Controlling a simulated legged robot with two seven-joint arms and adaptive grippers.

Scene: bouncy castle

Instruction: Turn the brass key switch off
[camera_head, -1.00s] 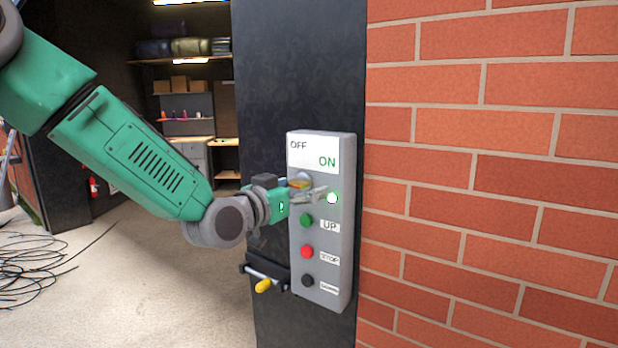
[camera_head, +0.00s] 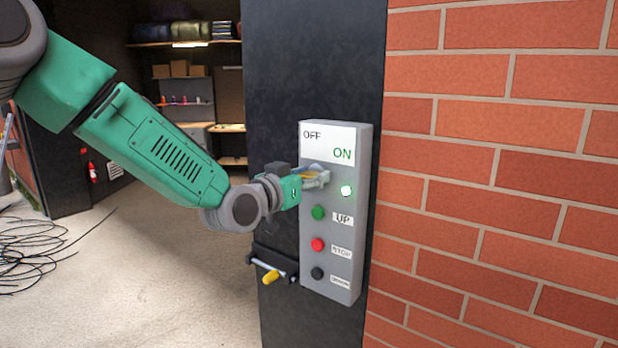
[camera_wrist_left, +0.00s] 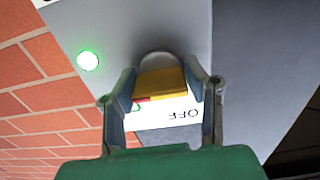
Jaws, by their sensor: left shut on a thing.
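The brass key switch (camera_wrist_left: 162,84) is a flat yellow tab in front of a round grey collar, seen in the left wrist view between my two fingers. In the head view it (camera_head: 309,177) is mostly hidden by my fingers. My left gripper (camera_head: 314,178) is shut on it. The grey control box (camera_head: 365,150) carries a white label (camera_head: 328,140) reading OFF at left and ON at right. A lamp (camera_head: 347,191) below ON glows green; it also shows in the left wrist view (camera_wrist_left: 87,61). My right gripper is not in view.
Below the key are a green UP button (camera_head: 319,213), a red STOP button (camera_head: 317,244) and a dark button (camera_head: 317,273). A bolt with a yellow handle (camera_head: 271,277) juts from the black post (camera_head: 275,325). A brick wall (camera_head: 500,200) stands right; cables (camera_head: 40,255) lie left.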

